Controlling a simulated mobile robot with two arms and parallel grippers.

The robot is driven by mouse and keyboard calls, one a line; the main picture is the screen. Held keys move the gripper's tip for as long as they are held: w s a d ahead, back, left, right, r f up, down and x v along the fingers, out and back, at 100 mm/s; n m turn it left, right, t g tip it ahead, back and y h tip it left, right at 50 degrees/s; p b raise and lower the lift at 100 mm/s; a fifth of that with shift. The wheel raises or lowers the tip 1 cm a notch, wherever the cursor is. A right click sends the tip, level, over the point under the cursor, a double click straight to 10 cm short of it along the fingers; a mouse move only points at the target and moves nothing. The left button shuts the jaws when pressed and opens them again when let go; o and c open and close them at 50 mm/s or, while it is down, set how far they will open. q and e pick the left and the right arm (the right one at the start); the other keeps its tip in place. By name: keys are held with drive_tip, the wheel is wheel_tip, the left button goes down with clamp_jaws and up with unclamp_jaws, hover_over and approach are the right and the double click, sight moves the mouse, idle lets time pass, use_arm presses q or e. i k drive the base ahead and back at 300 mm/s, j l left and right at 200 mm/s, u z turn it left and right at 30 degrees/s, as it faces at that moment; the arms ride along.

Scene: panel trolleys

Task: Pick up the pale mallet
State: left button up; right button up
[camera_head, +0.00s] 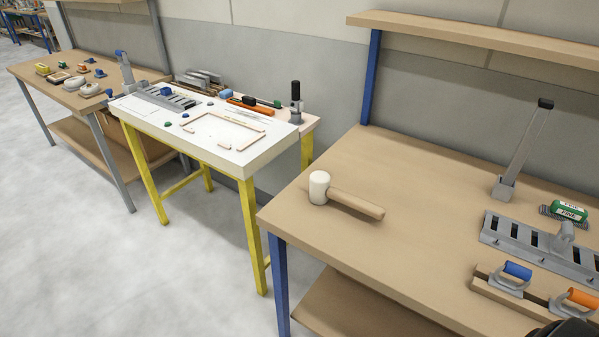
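The pale mallet (343,196) lies on its side on the wooden workbench (400,220) at the right, near that bench's left end. Its white head (319,187) is at the left, and its wooden handle points right and slightly toward me. Nothing touches it apart from the bench top. Neither of my grippers can be made out in the head view. A dark shape at the bottom right corner is cut off, and I cannot tell what it is.
On the same bench, a grey slotted rack (540,248), a green-topped block (569,211), blue-handled (517,271) and orange-handled tools (580,299) stand at the right. A shelf (470,35) hangs above. A yellow-legged table (190,148) stands left. The floor (90,250) is clear.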

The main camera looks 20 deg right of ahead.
sight(320, 190)
drive_tip(key=l+z, duration=0.3)
drive_tip(key=z, duration=0.15)
drive_tip(key=l+z, duration=0.3)
drive_tip(key=z, duration=0.15)
drive_tip(key=l+z, duration=0.25)
drive_tip(key=z, duration=0.2)
